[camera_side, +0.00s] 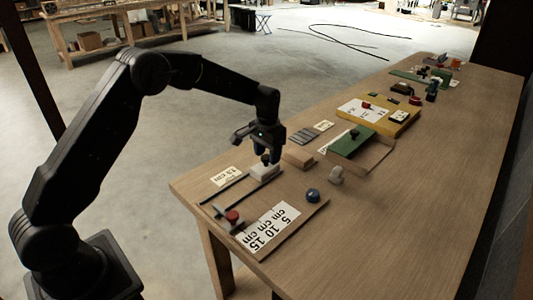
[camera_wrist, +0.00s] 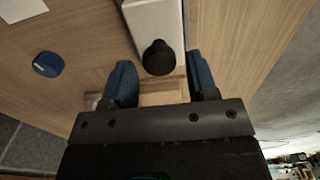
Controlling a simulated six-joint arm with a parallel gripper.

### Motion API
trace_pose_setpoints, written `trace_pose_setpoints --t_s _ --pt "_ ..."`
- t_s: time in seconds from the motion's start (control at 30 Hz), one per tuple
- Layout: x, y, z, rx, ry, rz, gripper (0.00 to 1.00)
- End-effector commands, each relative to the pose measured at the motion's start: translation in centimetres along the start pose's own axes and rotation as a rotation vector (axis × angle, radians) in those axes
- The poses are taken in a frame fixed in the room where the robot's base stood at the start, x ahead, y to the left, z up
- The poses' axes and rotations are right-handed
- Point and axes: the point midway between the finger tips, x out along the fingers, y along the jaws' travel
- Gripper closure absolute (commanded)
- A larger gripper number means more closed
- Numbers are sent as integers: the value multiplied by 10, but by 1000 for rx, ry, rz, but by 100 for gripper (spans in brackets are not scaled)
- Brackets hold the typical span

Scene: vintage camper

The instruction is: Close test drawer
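A white block (camera_side: 265,173), which may be the test drawer, sits near the front end of the table beside dark rails. It carries a black knob (camera_wrist: 158,58) and also shows in the wrist view (camera_wrist: 152,18). My gripper (camera_side: 264,153) is low over the block and points down. In the wrist view its two blue fingers (camera_wrist: 160,66) are apart, one on each side of the knob, with visible gaps. I cannot tell how far the drawer is open. Part of the knob and block is hidden by my gripper in the side view.
A board with a printed scale (camera_side: 268,228), a red knob (camera_side: 232,216) and a blue knob (camera_side: 313,195) lie nearby. A wooden block (camera_side: 298,158) and a green panel (camera_side: 352,141) stand farther along. The table's right side (camera_side: 430,190) is clear.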

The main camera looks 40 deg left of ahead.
Motion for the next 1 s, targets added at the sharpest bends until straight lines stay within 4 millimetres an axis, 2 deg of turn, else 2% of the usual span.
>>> trace_pose_setpoints --t_s 0.27,0.43,0.57,0.8,1.0 --pt "0 0 1 0 -4 -1 41" --pt "-12 0 1 0 -2 -1 41" --pt "-35 0 0 0 0 -1 41" --pt "-90 0 0 0 1 -1 41" --pt "-123 0 0 0 -1 -1 41"
